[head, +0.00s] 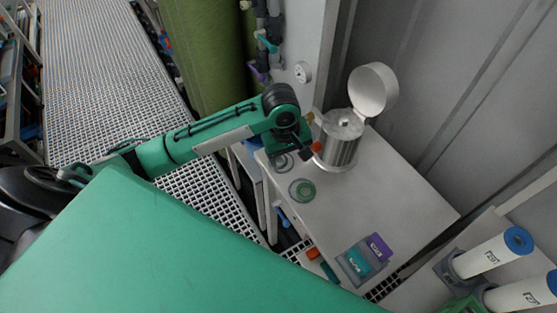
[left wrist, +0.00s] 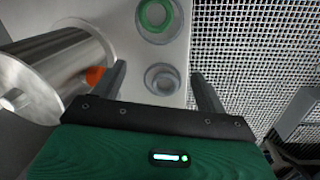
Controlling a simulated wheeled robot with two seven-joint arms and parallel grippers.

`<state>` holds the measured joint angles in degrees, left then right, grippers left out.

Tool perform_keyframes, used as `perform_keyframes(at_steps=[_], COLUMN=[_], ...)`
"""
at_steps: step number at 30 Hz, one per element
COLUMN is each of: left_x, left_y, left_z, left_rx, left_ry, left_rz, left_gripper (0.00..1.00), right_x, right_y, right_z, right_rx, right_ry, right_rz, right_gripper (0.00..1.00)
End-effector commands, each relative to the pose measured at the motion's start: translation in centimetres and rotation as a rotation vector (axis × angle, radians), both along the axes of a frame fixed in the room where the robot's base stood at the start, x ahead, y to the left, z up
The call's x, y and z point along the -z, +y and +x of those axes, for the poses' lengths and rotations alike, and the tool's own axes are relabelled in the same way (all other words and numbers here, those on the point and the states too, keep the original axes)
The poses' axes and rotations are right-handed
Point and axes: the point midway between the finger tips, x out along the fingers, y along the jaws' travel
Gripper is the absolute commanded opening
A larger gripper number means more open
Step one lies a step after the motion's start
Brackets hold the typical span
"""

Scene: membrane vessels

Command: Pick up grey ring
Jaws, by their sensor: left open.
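The grey ring (head: 284,163) lies on the white tabletop near its left edge, partly hidden by my left gripper in the head view. In the left wrist view the grey ring (left wrist: 151,84) appears between the two fingers. My left gripper (head: 303,152) is open and empty, above the table beside the steel vessel. Its fingers (left wrist: 160,75) are apart in the left wrist view. My right gripper is not in view.
The steel vessel (head: 339,148) with its raised round lid (head: 373,89) stands close by the gripper. Purple (head: 378,247) and teal (head: 358,261) blocks sit in a grey holder at the table's front. The white tabletop (head: 370,195) between is clear. White labelled cylinders (head: 490,256) stand at right.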

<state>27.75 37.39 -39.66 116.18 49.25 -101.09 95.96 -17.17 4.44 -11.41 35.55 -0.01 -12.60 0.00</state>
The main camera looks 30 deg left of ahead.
Motion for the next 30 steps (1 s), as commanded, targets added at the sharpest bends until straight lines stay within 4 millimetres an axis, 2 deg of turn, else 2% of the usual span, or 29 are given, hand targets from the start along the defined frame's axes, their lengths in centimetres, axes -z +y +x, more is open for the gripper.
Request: perform_keyframes(at_steps=[1, 6, 10, 14, 17, 24, 30], left_x=[-1.0, -3.3, -4.5, -4.9, -3.9, 0.8, 3.1], left_y=[1.2, 4.2, 5.7, 6.4, 6.5, 6.5, 6.4], left_z=[1.1, 3.1, 4.0, 4.3, 4.3, 4.2, 4.3], left_rx=[-0.07, -0.295, -0.412, -0.468, -0.48, -0.478, -0.477], left_ry=[0.012, 0.069, 0.093, 0.105, 0.11, 0.111, 0.108], left_rz=[0.021, 0.063, 0.081, 0.089, 0.092, 0.091, 0.09], left_gripper=[0.75, 0.75, 0.75, 0.75, 0.75, 0.75, 0.75], right_x=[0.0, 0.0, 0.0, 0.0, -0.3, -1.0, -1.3], right_y=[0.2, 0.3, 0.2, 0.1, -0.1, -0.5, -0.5], right_z=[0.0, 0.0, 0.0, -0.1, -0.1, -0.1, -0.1], right_rx=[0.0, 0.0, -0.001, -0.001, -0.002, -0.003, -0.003], right_ry=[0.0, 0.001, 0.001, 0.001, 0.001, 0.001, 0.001], right_rz=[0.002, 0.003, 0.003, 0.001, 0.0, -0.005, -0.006], right_gripper=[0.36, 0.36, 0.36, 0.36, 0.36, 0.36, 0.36])
